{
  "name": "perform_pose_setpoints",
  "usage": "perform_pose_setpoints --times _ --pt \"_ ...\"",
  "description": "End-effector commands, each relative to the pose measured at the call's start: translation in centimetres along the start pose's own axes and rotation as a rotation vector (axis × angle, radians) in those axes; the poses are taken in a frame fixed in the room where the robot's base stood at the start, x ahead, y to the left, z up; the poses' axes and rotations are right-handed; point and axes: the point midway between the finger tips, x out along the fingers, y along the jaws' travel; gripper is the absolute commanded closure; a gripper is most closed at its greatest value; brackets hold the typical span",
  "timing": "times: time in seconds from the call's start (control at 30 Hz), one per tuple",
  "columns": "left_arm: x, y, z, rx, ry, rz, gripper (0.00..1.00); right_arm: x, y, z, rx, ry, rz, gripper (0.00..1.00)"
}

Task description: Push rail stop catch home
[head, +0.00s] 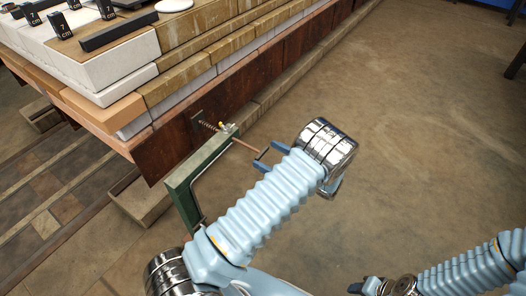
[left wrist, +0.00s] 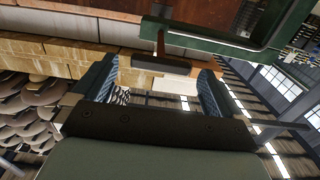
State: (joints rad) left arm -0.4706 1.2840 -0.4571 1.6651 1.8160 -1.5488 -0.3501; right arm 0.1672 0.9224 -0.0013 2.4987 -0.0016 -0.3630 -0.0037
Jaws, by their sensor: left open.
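A green metal frame (head: 183,183) is mounted along the side of the brick stack. A small catch (head: 227,129) with a coil spring beside it sits at the frame's upper end. A thin brown bar (head: 246,146) sticks out from there toward my left gripper (head: 264,154). My left gripper is open, with its fingers close to the bar's end. My right gripper (head: 366,286) is low at the bottom edge.
The brick stack (head: 180,89) fills the upper left, with a rusty brown plate (head: 258,84) along its side. Black "7 cm" blocks (head: 64,24) and a dark bar (head: 118,32) lie on top. The brown floor (head: 410,120) to the right is clear.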

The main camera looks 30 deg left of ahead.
Motion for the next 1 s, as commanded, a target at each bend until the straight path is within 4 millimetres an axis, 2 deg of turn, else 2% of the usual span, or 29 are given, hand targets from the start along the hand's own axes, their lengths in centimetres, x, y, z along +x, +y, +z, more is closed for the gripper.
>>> perform_pose_setpoints --times 0.1,0.2,0.53,1.0 --pt "1.8 0.0 -0.1 -0.001 0.0 -0.001 0.0 -0.1 -0.1 0.0 -0.001 0.0 -0.001 0.57" --pt "2.6 0.0 -0.1 -0.002 0.0 -0.001 0.0 -0.1 -0.1 0.0 -0.001 -0.001 -0.001 0.57" --pt "3.0 0.0 0.0 -0.001 -0.001 0.0 0.0 -0.1 -0.1 0.0 -0.001 -0.001 -0.001 0.57" --pt "3.0 0.0 0.0 -0.001 0.0 0.0 0.7 -0.1 -0.1 0.0 -0.001 -0.001 -0.001 0.57"
